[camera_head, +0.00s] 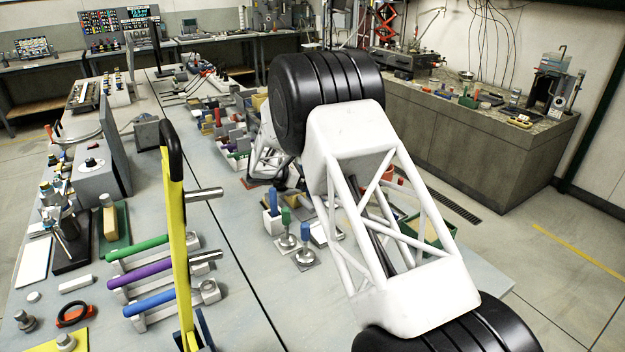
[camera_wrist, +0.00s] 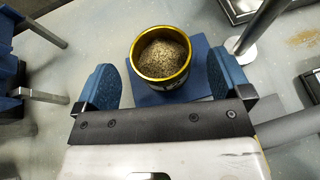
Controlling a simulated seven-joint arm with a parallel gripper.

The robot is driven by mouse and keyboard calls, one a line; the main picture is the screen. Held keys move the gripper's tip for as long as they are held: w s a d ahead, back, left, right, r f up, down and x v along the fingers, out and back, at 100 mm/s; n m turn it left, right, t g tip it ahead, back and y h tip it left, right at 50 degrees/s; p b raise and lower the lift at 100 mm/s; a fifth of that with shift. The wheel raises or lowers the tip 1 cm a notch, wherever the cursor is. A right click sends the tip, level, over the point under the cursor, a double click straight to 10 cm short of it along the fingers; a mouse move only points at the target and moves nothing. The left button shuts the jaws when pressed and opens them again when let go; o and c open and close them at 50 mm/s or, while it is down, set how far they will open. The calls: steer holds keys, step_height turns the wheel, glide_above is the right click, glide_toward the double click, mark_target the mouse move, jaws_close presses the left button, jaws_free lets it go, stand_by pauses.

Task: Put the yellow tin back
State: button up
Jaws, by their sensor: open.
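The yellow tin (camera_wrist: 161,58) shows in the wrist view as a round can with a gold-yellow rim and a dark side. It is filled with brown grains and stands upright on a blue square pad (camera_wrist: 150,98). My gripper (camera_wrist: 162,72) is open, with one blue finger on each side of the tin. A gap shows between each finger and the tin, so neither appears to touch it. In the head view I cannot make out the tin, and my arm hides much of the middle of the table.
In the wrist view a metal post on a round base (camera_wrist: 242,50) stands close to the right finger. Blue stands with metal legs (camera_wrist: 40,97) lie at left. In the head view, a yellow upright frame (camera_head: 177,230) and coloured tubes (camera_head: 148,272) stand at left; the table's front middle is bare.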

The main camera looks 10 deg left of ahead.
steer(key=v, duration=1)
steer(key=shift+r, duration=0.1)
stand_by(0.6)
steer(key=s+d+r+m+g+y, duration=0.2)
steer(key=s+d+r+m, duration=0.2)
steer(key=s+d+r, duration=0.55)
steer(key=s+d+r+m+g+y, duration=0.15)
steer(key=s+d+r+m, duration=0.25)
steer(key=d, duration=1.1)
steer(key=s+d+r+m+g+y, duration=0.1)
steer(key=s+d+r+m+g, duration=0.25)
steer(key=s+d+r, duration=0.6)
steer(key=s+d+m+y, duration=0.4)
steer(key=s+d+m, duration=0.3)
steer(key=s+d, duration=0.75)
steer(key=s+d+f+m+t+y, duration=0.1)
steer(key=s+f+m, duration=0.1)
steer(key=s, duration=0.6)
steer(key=s+d+f+m+t+y, duration=0.1)
steer(key=s+m, duration=0.3)
steer(key=s, duration=0.4)
steer(key=shift+s+d+f+y, duration=0.4)
steer(key=shift+d+f, duration=0.1)
steer(key=shift+f, duration=0.3)
